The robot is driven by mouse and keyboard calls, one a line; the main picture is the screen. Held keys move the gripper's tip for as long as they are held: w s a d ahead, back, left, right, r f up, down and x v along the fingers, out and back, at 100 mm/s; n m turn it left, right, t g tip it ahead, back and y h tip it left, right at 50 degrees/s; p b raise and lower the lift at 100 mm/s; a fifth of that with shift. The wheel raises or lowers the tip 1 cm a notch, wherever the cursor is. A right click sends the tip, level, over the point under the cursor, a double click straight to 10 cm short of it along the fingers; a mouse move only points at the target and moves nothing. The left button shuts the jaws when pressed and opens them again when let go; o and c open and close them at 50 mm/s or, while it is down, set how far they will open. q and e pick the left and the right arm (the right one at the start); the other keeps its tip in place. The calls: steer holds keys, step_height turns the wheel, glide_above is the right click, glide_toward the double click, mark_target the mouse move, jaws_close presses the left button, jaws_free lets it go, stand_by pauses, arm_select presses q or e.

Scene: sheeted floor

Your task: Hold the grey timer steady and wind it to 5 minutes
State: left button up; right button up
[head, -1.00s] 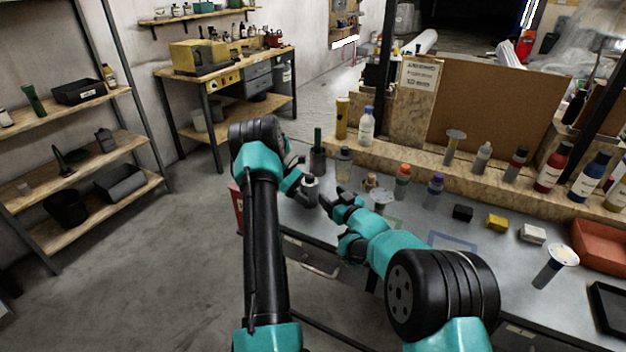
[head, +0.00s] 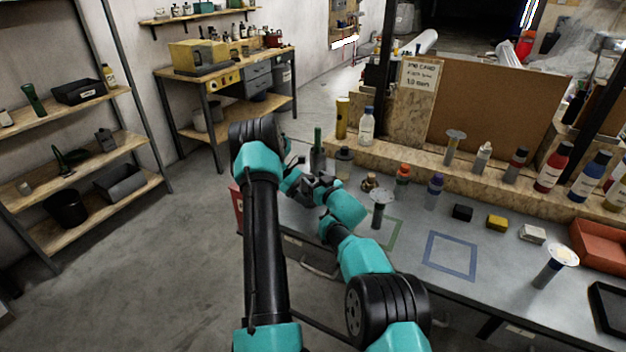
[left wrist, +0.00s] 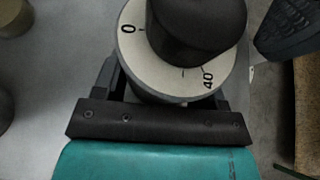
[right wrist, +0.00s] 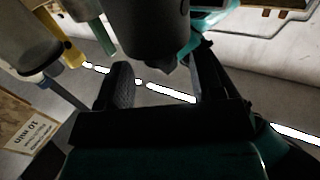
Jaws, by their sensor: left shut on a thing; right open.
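The grey timer (left wrist: 137,55) shows in the left wrist view as a pale round dial marked 0 and 40, with a dark knob (left wrist: 195,28) on top. My left gripper (left wrist: 170,92) is shut around its body, a finger on each side. In the head view the timer is mostly hidden behind my right gripper (head: 316,188), which is at it. In the right wrist view my right gripper (right wrist: 160,85) is open, with a dark round body (right wrist: 153,30), seemingly the knob, just ahead between its fingers. I cannot tell whether they touch.
A green-necked bottle (head: 318,152) and a dark-capped jar (head: 343,163) stand just behind the grippers. A funnel-topped holder (head: 380,208) stands to their right by a green outline. A blue outline (head: 450,256) on the bench is empty. A sign reading 10 min (head: 421,75) stands behind.

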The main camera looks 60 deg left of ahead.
steer(key=shift+a, duration=0.55)
steer(key=shift+c, duration=0.2)
steer(key=c, duration=0.9)
